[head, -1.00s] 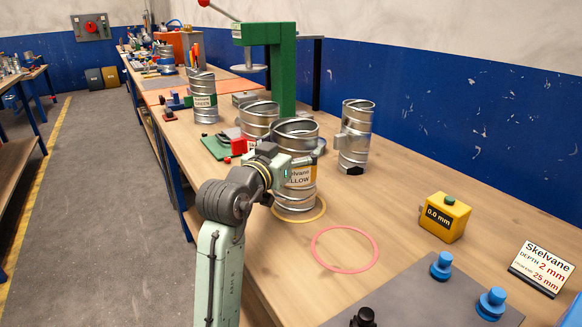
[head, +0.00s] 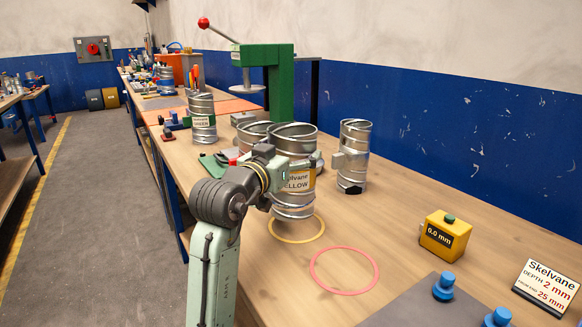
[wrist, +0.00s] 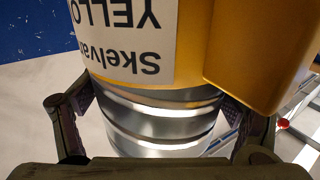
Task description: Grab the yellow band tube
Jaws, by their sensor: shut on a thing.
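The yellow band tube (head: 293,205) is a silver spiral duct with a label reading "Skelvane YELLOW". My gripper (head: 283,172) is shut around it in the head view and holds it upright, its base a little above the table over the far part of the yellow ring (head: 297,238). In the wrist view the tube's metal side (wrist: 160,122) sits between the two fingers (wrist: 165,128), with the yellow band and label above them. The far finger is hidden behind the tube in the head view.
Behind are a further tube (head: 252,136) and a green press (head: 283,85). A pink ring (head: 344,287) and yellow gauge block (head: 445,236) lie in front and right.

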